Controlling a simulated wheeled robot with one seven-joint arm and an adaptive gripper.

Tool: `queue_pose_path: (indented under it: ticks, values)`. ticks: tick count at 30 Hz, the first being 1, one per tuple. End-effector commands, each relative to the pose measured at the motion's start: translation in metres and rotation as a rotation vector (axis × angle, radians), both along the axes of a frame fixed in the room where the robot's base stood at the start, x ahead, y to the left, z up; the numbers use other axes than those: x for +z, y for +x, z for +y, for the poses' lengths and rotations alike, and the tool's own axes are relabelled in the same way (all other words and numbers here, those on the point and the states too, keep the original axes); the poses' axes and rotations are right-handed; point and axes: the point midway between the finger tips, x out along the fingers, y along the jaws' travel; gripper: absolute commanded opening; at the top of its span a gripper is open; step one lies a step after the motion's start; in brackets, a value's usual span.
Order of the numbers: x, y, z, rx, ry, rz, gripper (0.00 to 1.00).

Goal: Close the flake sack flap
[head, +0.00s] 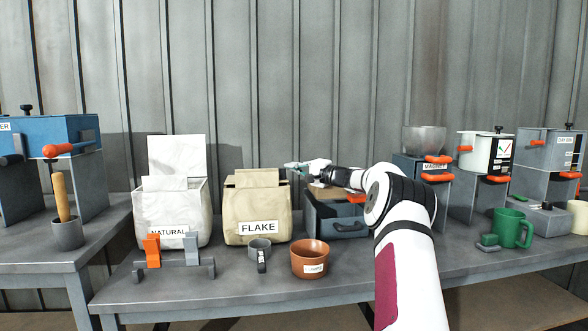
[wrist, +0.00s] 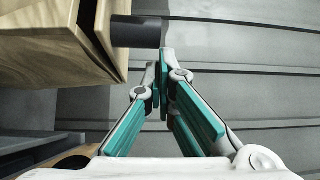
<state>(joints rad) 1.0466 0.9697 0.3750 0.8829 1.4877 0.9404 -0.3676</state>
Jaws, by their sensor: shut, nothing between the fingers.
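The beige flake sack (head: 257,212) stands upright on the table, its FLAKE label facing front. A beige panel, likely its flap (head: 256,179), lies low across its top; I cannot tell whether it is fully closed. My gripper (head: 290,165) is at the sack's upper right, toward the back. In the wrist view, its teal-padded fingers (wrist: 160,82) are together and empty. A beige body, likely the sack (wrist: 60,40), fills the upper left there, apart from the fingertips. A dark cylinder (wrist: 138,31) sticks out beside it, just beyond the fingertips.
The white natural sack (head: 170,212) stands left with its flap (head: 177,155) raised. A blue-grey box (head: 338,222) sits right of the flake sack, below my arm. The ribbed wall is behind.

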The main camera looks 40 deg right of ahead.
Motion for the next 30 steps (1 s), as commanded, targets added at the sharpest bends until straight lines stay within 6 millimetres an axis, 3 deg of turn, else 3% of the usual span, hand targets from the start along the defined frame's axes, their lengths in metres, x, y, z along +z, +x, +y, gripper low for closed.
queue_pose_path:
  ticks: [8,22,30]
  values:
    - [0.001,-0.006,0.001,0.004,0.0,-0.001,0.0]
    - [-0.004,-0.092,-0.015,-0.002,0.002,0.001,0.0]
    - [-0.006,-0.117,-0.018,0.0,0.001,0.0,0.0]
